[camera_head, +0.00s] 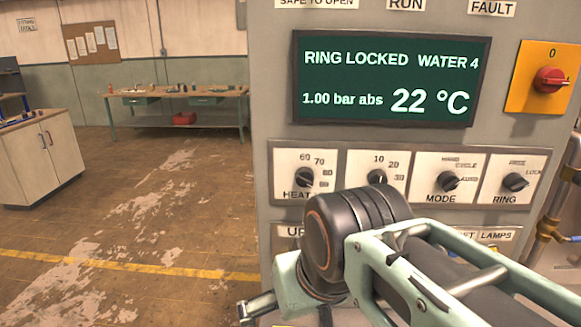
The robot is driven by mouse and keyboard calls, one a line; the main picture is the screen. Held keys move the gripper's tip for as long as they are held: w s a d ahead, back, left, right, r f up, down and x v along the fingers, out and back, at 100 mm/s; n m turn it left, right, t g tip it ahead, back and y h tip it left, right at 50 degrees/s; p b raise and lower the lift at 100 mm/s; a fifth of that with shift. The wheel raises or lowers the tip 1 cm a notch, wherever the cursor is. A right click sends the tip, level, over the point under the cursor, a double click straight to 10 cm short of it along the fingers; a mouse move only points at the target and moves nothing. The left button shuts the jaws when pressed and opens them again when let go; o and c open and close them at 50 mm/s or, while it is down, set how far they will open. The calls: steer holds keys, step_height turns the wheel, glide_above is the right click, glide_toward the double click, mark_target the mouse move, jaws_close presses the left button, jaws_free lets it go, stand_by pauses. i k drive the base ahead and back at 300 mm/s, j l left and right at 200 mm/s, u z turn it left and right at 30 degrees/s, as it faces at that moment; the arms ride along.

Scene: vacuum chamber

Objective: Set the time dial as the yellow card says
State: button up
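The dial with the marks 10, 20 and 30 (377,178) is second from the left in the row on the grey control panel. Its label is hidden behind my arm, so I cannot read whether it says time. Its black knob shows only in part, and I cannot read its setting surely. No readable yellow card is in view. My pale green and black arm crosses the lower right, in front of the panel. I cannot make out my gripper's fingers in this view.
The HEAT dial (304,178), MODE dial (447,182) and RING dial (515,183) share the row. The display (392,80) reads RING LOCKED, WATER 4, 1.00 bar abs, 22 °C. A red switch (550,79) sits at right. The floor at left is open before a workbench (180,96).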

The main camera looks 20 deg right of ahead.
mark_target(376, 176)
steer(key=z, duration=1.1)
